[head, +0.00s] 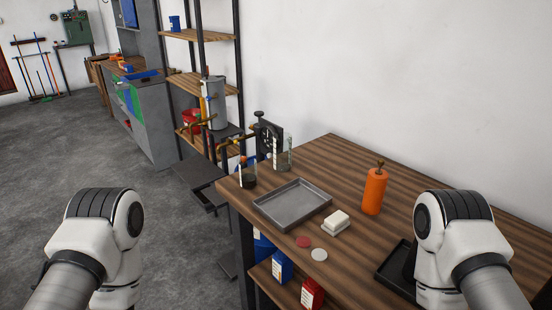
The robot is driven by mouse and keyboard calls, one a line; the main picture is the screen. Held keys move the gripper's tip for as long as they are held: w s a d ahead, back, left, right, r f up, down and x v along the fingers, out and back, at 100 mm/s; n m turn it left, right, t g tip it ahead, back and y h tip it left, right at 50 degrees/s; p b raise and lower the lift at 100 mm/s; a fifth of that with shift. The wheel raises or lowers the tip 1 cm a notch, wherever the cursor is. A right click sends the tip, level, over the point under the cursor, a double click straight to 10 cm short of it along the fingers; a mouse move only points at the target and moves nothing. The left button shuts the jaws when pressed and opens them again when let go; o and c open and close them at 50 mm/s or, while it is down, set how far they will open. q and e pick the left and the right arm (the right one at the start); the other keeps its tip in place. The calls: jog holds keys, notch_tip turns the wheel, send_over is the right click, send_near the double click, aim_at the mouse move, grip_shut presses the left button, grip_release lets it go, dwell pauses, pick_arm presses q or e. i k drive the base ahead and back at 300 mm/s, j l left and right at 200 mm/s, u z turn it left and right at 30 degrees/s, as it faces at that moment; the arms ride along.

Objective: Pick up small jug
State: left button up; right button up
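No object is plainly recognisable as a small jug. Two small clear vessels with dark contents stand at the far left corner of the wooden table (330,160): a front vessel (248,178) and a back vessel (283,160). They are too small to tell whether either is a jug. An orange cylinder (374,192) with a brass-coloured top stands upright to their right. My two arms show only as white and grey links at the lower left and lower right. Neither gripper shows, and no link touches the vessels.
A grey metal tray (292,205) lies in front of the vessels. A white block (336,222), a red disc (304,241) and a pale disc (319,254) lie near the front edge. A black tray (397,268) is partly hidden by my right arm. Shelving (202,86) stands behind.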

aim_at(247, 167)
jog(key=i+j+z, duration=0.55)
jog(key=j, duration=0.4)
jog(key=i, duration=0.1)
